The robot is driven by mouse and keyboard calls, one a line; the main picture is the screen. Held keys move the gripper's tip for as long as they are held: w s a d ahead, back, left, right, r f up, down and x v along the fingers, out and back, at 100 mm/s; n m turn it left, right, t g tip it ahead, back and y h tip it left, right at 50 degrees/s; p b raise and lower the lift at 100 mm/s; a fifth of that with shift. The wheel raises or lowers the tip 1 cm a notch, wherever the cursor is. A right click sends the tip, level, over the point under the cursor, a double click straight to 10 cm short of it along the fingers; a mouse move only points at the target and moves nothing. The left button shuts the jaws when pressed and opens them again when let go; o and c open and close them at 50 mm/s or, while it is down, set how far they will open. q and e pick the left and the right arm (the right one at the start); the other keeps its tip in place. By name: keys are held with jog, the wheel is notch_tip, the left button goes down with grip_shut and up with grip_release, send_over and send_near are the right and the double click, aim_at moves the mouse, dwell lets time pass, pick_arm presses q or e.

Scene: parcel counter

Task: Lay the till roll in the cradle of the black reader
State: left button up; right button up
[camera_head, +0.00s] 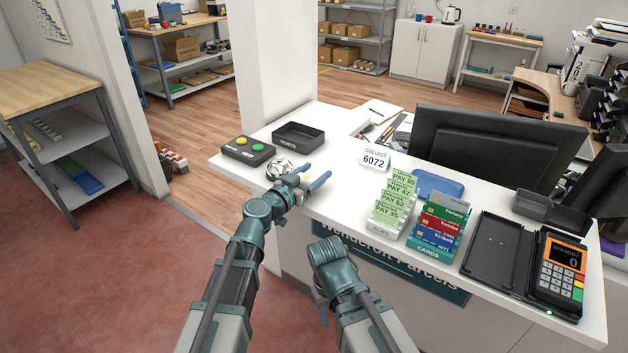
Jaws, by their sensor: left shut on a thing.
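My left gripper (317,178) is over the left part of the white counter, its blue fingers pointing right. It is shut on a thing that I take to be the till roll. That thing hardly stands out against the white counter. The black reader (537,275) is at the right end of the counter, with an orange-faced keypad terminal (562,268) and a flat, open black tray part (488,259) on its left. My left gripper is far from it. My right arm is bent low in front of the counter; its fingers do not show clearly.
A white and grey round thing (279,168) lies close beside my left gripper. A button box (248,150) and a black tray (298,137) are behind it. Green pay slips (393,200) and a card rack (436,230) stand between the gripper and the reader. A monitor (485,148) stands behind.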

pick_arm(q)
jog(key=shift+a, duration=0.1)
jog(key=shift+f, duration=0.3)
jog(key=o, duration=1.3)
jog(key=shift+r, duration=0.15)
jog(key=shift+o, duration=0.2)
